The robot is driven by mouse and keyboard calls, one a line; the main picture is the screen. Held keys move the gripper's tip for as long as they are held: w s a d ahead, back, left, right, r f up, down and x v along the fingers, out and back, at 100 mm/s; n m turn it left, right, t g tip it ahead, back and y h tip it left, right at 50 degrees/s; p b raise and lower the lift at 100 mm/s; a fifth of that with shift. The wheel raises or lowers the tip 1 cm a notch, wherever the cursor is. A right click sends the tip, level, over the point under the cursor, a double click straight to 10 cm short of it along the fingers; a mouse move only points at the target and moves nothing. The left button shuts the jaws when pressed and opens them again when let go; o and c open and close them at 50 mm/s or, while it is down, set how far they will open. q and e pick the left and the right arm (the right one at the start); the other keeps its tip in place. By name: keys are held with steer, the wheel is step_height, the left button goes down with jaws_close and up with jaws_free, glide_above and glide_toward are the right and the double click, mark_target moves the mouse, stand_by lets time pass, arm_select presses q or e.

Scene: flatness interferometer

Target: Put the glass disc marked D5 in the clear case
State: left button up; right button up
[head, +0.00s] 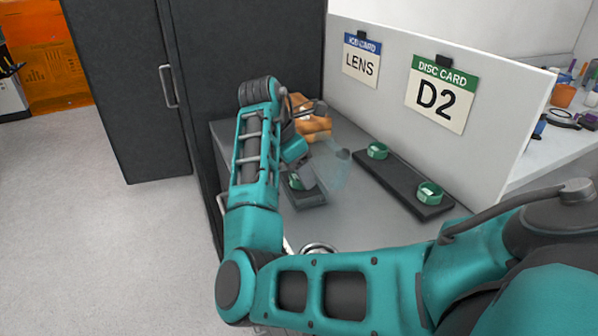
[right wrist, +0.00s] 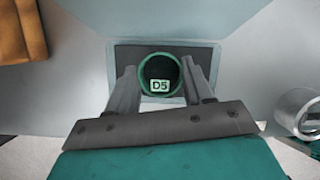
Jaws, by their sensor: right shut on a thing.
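The disc marked D5 (right wrist: 159,74) shows in the right wrist view as a green ring with a dark middle and a pale label. My right gripper (right wrist: 163,82) is shut on it, one finger on each side. The disc is over a small dark tray (right wrist: 122,52); I cannot tell whether it touches. In the head view the right gripper (head: 302,178) is at this small tray (head: 311,201), partly hiding the green ring (head: 294,182). A clear, bluish panel-like thing (head: 330,165), perhaps the clear case, stands just right of the gripper. My left gripper is out of view.
A long dark tray (head: 400,181) with two green-ringed pieces (head: 377,150) lies to the right. A white partition with LENS (head: 361,65) and D2 (head: 439,96) cards stands behind. An orange-brown object (head: 316,124) is behind my arm. A metal ring (right wrist: 298,112) lies at right.

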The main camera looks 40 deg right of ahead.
steer(key=shift+r, duration=0.1)
steer(key=o, duration=1)
steer(key=shift+f, duration=0.2)
steer(key=shift+o, duration=0.2)
steer(key=shift+r, duration=0.1)
steer(key=p+v, duration=0.2)
steer(key=v, duration=1)
steer(key=shift+p, duration=0.4)
steer(key=shift+d+r, duration=0.1)
